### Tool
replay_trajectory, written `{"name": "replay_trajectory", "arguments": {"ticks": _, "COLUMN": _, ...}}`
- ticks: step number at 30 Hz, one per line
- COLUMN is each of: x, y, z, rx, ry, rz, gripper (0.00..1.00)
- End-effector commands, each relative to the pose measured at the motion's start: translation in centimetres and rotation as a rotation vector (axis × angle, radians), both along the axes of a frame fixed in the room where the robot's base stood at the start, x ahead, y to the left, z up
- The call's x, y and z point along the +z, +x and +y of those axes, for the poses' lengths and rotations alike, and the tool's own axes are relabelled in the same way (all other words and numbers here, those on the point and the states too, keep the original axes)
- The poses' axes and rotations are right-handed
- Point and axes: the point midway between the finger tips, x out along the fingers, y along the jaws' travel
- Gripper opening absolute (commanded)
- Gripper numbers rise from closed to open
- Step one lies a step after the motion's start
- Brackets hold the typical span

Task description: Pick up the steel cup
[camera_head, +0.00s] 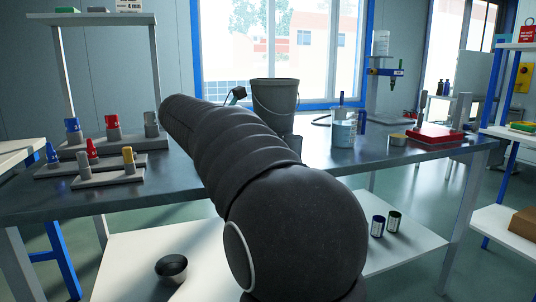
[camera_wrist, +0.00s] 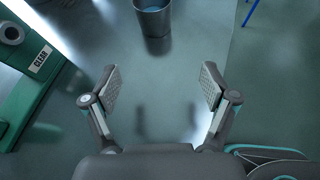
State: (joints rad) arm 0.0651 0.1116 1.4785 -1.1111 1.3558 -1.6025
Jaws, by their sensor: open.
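The steel cup (camera_wrist: 152,16) shows at the top edge of the wrist view, a grey metal cylinder with a bluish inside. It stands upright on the grey surface and is cut off by the frame. My gripper (camera_wrist: 159,88) is open and empty, its two padded fingers wide apart. The cup lies beyond the fingertips, apart from them, roughly on their midline. In the head view my arm hides the gripper. A small grey cylinder (camera_head: 294,143) shows partly behind my arm there; I cannot tell whether it is the cup.
A green holder marked GEAR (camera_wrist: 40,62) stands left in the wrist view. On the workbench (camera_head: 345,161) are a grey bucket (camera_head: 275,97), a clear container (camera_head: 343,133), a red block (camera_head: 435,133) and pegged stands (camera_head: 100,180) at left. The surface between my fingers is clear.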

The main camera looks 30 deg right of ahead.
Motion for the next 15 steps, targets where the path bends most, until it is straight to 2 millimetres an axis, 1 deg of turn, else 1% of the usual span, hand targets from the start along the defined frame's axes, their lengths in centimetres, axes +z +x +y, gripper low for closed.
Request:
{"name": "replay_trajectory", "arguments": {"ticks": 1, "x": 0.1, "y": 0.7, "z": -0.4, "rx": 0.005, "ry": -0.029, "rz": 0.033, "gripper": 0.85}}
{"name": "replay_trajectory", "arguments": {"ticks": 3, "x": 0.5, "y": 1.1, "z": -0.8, "rx": 0.01, "ry": -0.058, "rz": 0.068, "gripper": 0.85}}
{"name": "replay_trajectory", "arguments": {"ticks": 8, "x": 0.2, "y": 1.5, "z": -2.2, "rx": 0.012, "ry": -0.078, "rz": 0.093, "gripper": 0.85}}
{"name": "replay_trajectory", "arguments": {"ticks": 15, "x": -1.5, "y": 2.0, "z": -6.2, "rx": 0.011, "ry": -0.075, "rz": 0.091, "gripper": 0.85}}
